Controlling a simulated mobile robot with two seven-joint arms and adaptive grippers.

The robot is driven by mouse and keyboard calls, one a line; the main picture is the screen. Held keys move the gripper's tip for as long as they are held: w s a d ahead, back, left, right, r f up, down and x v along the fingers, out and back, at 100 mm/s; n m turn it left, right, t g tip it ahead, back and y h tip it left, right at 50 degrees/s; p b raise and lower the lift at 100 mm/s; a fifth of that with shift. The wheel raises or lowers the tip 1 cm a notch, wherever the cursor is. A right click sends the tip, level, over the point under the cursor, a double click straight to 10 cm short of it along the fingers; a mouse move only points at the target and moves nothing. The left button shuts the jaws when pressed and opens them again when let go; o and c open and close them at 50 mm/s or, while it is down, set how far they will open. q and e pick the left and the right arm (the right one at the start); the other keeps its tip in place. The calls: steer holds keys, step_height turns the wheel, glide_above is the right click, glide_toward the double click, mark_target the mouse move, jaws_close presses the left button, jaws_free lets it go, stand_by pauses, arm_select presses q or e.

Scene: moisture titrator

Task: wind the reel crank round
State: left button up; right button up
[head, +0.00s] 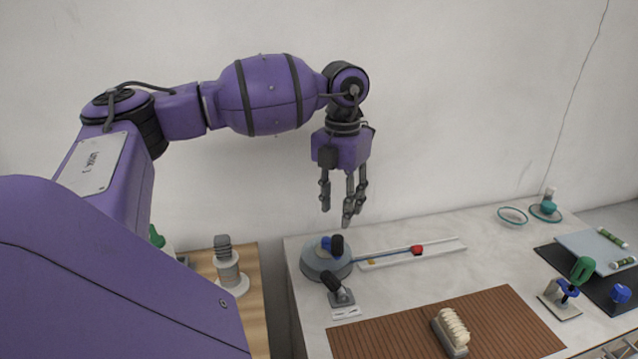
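The reel (314,262) is a round grey drum near the back left of the white table. A blue part and an upright black crank knob (337,246) stand on its top. A blue line runs from the reel to the right along a white track (435,252) with a red slider (417,250). My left gripper (343,208) hangs above the reel, slightly to the right of the knob in the picture, fingers pointing down and spread. It is empty and apart from the knob. My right gripper is not in view.
A black-knobbed lever (338,290) stands just in front of the reel. A brown slatted mat (400,335) with a brush (452,330) lies nearer. A green-handled device (568,290) and a dark mat (598,292) are at right. The back middle is clear.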

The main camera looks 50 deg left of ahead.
mark_target(338, 238)
arm_select(q)
steer(key=shift+f, duration=0.6)
step_height(338, 238, down, 3)
steer(key=shift+r+b, duration=0.2)
steer(key=shift+b, duration=0.45)
step_height(338, 238, down, 4)
steer(key=shift+f+b, duration=0.1)
steer(key=shift+b, duration=0.7)
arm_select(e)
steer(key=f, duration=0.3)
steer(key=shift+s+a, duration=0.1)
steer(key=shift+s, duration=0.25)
arm_select(q)
steer(key=shift+f, duration=0.1)
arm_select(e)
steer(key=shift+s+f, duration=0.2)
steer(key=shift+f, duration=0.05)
arm_select(q)
steer(key=shift+c, duration=0.3)
jaws_close()
